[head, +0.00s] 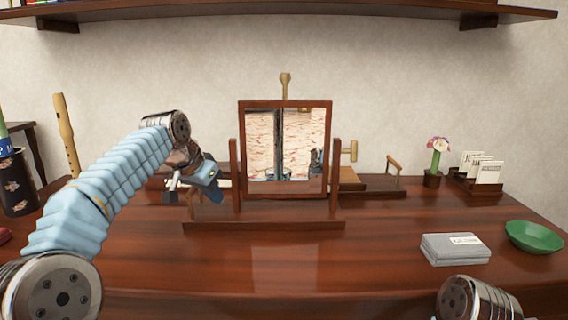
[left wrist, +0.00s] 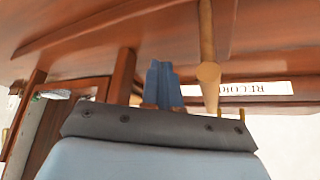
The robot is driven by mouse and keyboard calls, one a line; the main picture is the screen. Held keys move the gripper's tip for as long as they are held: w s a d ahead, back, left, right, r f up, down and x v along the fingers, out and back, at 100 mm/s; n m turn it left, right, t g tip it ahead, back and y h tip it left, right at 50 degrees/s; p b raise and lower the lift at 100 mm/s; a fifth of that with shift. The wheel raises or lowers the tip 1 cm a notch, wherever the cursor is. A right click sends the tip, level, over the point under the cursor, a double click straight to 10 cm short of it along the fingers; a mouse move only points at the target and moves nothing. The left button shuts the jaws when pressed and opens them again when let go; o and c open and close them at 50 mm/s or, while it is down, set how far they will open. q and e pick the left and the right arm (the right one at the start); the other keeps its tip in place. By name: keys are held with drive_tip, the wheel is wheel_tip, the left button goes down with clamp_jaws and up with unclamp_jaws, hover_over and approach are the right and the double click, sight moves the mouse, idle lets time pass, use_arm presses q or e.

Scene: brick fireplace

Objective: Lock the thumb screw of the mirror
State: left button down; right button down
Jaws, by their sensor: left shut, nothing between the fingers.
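The mirror (head: 288,150) stands upright in a dark wooden frame between two posts on a wooden base (head: 262,222) at the middle of the table. A brass-coloured knob (head: 350,151), which looks like the thumb screw, sticks out right of the right post. My left gripper (head: 209,182) is just left of the left post, away from that knob. In the left wrist view its blue fingers (left wrist: 163,84) are together and empty. A tan rod with a rounded end (left wrist: 208,74) is beside them; I cannot tell what it belongs to. My right gripper is out of view.
A grey box (head: 454,250) and green bowl (head: 534,236) lie at the right. A flower pot (head: 432,180) and a card holder (head: 478,187) stand behind them. A tan recorder-like pipe (head: 66,136) stands at the left. A shelf (head: 290,9) hangs above. The front middle is clear.

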use_arm(q)
drive_tip(key=shift+f+b, duration=0.55)
drive_tip(key=shift+f, duration=0.25)
idle(0.9)
